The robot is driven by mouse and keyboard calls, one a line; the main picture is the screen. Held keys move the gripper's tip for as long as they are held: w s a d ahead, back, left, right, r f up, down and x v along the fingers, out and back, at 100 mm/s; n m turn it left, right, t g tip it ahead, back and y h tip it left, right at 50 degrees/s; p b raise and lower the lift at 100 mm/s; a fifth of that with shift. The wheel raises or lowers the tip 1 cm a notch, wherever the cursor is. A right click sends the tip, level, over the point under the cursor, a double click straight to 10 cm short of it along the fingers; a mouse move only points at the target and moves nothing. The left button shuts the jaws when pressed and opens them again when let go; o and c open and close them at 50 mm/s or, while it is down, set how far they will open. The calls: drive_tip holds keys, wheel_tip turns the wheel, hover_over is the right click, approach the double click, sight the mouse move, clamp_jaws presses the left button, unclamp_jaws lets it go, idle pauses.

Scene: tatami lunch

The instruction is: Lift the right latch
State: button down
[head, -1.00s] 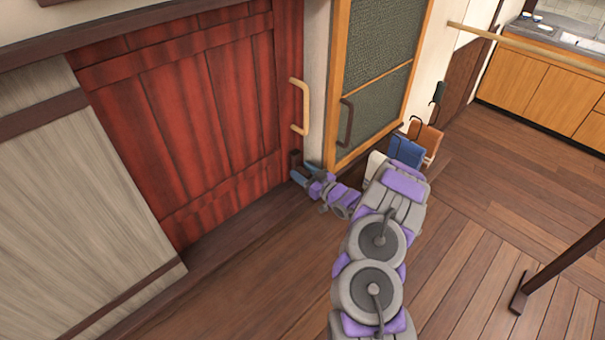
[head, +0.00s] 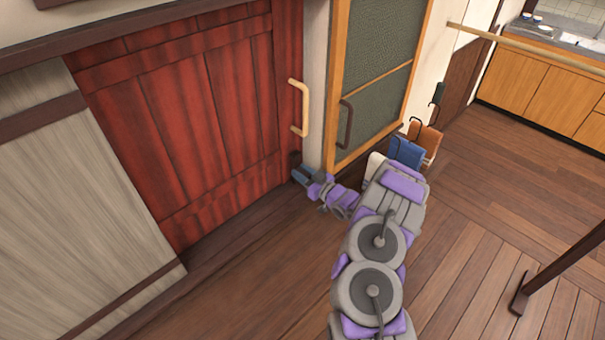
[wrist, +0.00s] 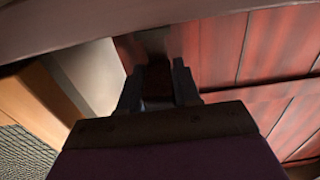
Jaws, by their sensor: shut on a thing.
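The red wooden door (head: 185,125) fills the left middle of the head view, with a pale wooden handle (head: 299,106) on its right edge. My gripper (head: 299,174) is low at the door's right bottom corner, below that handle. The right latch is small and dark there, and mostly hidden by my gripper in the head view. In the wrist view my gripper (wrist: 158,82) has its two dark fingers close around a dark brown piece, the right latch (wrist: 157,78), against the red door. The fingers are shut on it.
A wood-framed screen door (head: 375,75) with a dark handle stands just right of the red door. Blue and orange bags (head: 407,150) hang beside my arm. A dark post (head: 560,265) stands at the right. The wooden floor (head: 250,275) in front of the door is clear.

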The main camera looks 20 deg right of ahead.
sight(297, 162)
wheel_tip(297, 162, up, 4)
drive_tip(key=shift+d+f+p, duration=0.1)
drive_tip(key=shift+f+p, duration=0.1)
drive_tip(key=shift+p, duration=1)
drive_tip(key=shift+f, duration=0.1)
drive_tip(key=c, duration=0.9)
unclamp_jaws()
drive_tip(key=shift+s, duration=0.1)
drive_tip(key=p+v, duration=0.2)
drive_tip(key=v, duration=1.5)
drive_tip(key=shift+s+d, duration=0.1)
drive_tip(key=shift+d, duration=0.05)
